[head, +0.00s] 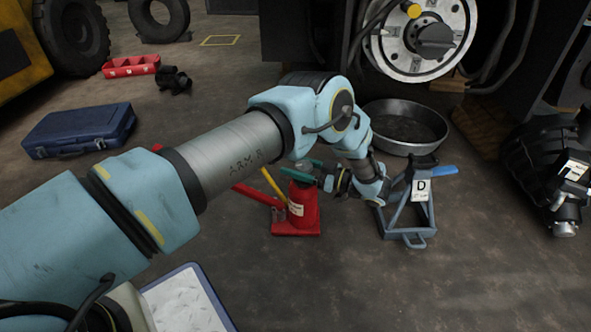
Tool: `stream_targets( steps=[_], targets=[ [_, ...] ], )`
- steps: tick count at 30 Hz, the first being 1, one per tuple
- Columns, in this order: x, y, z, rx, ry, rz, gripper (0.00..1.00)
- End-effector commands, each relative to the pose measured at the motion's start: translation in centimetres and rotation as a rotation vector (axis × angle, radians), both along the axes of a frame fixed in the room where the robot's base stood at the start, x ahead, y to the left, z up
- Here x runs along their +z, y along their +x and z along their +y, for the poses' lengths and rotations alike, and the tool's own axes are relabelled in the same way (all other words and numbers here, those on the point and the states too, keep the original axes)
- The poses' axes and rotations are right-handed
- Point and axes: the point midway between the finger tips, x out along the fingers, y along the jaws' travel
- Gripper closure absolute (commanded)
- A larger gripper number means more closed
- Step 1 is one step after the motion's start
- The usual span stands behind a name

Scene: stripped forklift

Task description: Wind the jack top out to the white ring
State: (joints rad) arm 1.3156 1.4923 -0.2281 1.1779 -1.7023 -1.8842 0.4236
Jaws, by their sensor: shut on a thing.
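The red bottle jack (303,211) stands upright on the floor near the middle of the head view, with a pale label on its body. A red bar and a yellow part show at its left side. My gripper (298,169) reaches in from the right, its green fingers level with the jack's top. It is shut on the jack top, which is mostly hidden by the fingers and my arm. I cannot make out a white ring on the jack's screw.
A blue-grey stand marked D (418,212) is just right of the jack. A metal pan (437,146) lies behind it, below a wheel hub (430,62). A blue case (78,130) is far left. Floor in front of the jack is clear.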

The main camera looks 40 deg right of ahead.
Motion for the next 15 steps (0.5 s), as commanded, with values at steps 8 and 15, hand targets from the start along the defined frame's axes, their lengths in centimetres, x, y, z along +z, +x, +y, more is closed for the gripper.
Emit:
stream_targets(
  steps=[8, 15],
  targets=[
    [-0.44, -0.17, 0.19, 0.06, 0.001, 0.007, 0.97],
    [-0.38, -0.18, 0.22, 0.066, 0.001, 0.006, 0.97]
  ],
)
